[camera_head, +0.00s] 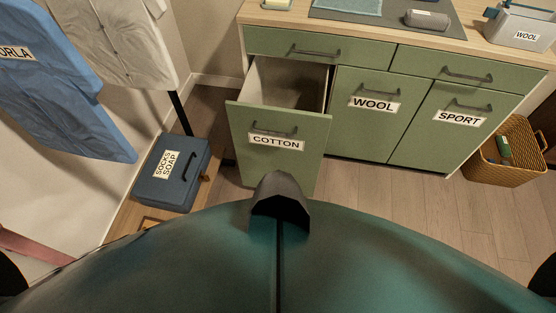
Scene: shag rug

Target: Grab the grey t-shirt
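A small rolled grey cloth bundle (427,19) lies on a dark grey mat (375,14) on the counter at the top right. I cannot tell whether it is the grey t-shirt. A pale grey-white buttoned garment (115,40) hangs at the upper left. Neither of my grippers is in view, and nothing shows them touching any cloth.
The green cabinet's COTTON drawer (275,148) is pulled open; the WOOL (370,118) and SPORT (445,130) fronts are shut. Floor (420,210) is clear right.

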